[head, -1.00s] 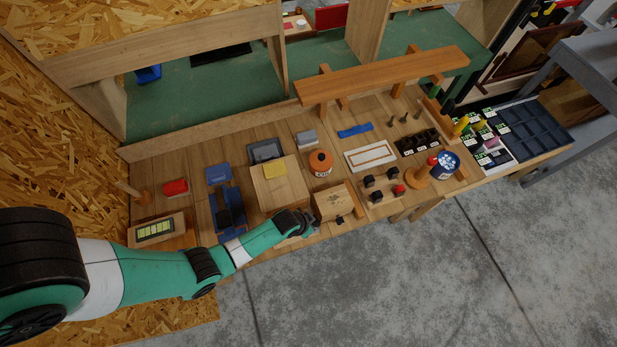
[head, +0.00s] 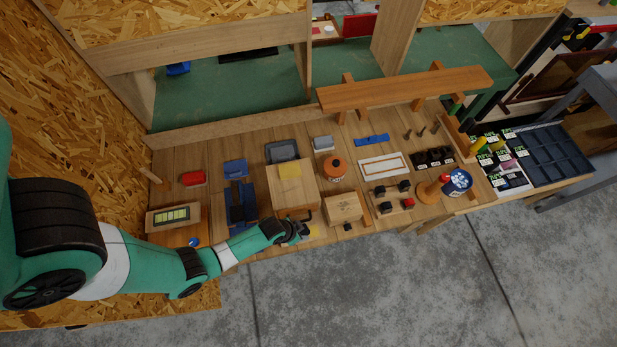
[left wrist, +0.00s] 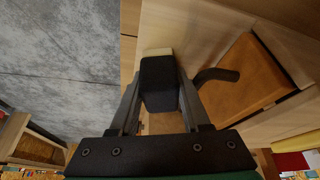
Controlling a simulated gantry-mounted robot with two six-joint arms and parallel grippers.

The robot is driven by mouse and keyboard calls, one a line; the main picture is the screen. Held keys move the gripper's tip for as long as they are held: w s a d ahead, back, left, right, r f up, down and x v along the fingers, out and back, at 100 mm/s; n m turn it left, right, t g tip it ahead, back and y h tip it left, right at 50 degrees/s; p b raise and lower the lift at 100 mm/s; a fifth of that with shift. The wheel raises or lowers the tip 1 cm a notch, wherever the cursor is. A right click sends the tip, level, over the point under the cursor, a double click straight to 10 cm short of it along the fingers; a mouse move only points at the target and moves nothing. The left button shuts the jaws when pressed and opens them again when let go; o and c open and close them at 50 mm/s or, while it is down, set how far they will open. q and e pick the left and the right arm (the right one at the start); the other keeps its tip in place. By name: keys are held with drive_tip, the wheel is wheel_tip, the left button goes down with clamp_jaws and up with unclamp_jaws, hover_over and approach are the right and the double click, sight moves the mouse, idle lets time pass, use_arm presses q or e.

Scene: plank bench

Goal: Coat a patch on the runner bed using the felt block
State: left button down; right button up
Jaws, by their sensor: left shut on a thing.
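My left gripper (left wrist: 158,88) is shut on a black block with a pale strip at its far end, which I take as the felt block (left wrist: 158,75). In the head view my left gripper (head: 301,232) is at the bench's front edge, just in front of the large pale wooden box (head: 291,197); the block is mostly hidden there. The wrist view shows pale wood around an orange-brown panel (left wrist: 250,78) with a black hooked handle, right of the block. I cannot tell which surface is the runner bed, or whether the block touches wood. My right gripper is not in view.
A smaller wooden box (head: 342,208) stands right of my gripper, an orange container (head: 334,170) behind it. A blue stand (head: 238,194) is to the left.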

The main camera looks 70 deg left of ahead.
use_arm(q)
drive_tip(key=shift+s+a+p, duration=0.2)
drive_tip(key=shift+s+p, duration=0.05)
drive_tip(key=shift+s, duration=0.7)
drive_tip(key=shift+s+a+p, duration=0.2)
drive_tip(key=shift+s+p, duration=0.05)
drive_tip(key=shift+s, duration=0.65)
drive_tip(key=shift+s+a+p, duration=0.2)
drive_tip(key=shift+s+p, duration=0.05)
drive_tip(key=shift+s, duration=0.7)
drive_tip(key=shift+w+r, duration=0.1)
wheel_tip(320, 180, up, 6)
drive_tip(key=p, duration=0.6)
wheel_tip(320, 180, up, 3)
drive_tip(key=p, duration=0.2)
drive_tip(key=shift+p, duration=0.3)
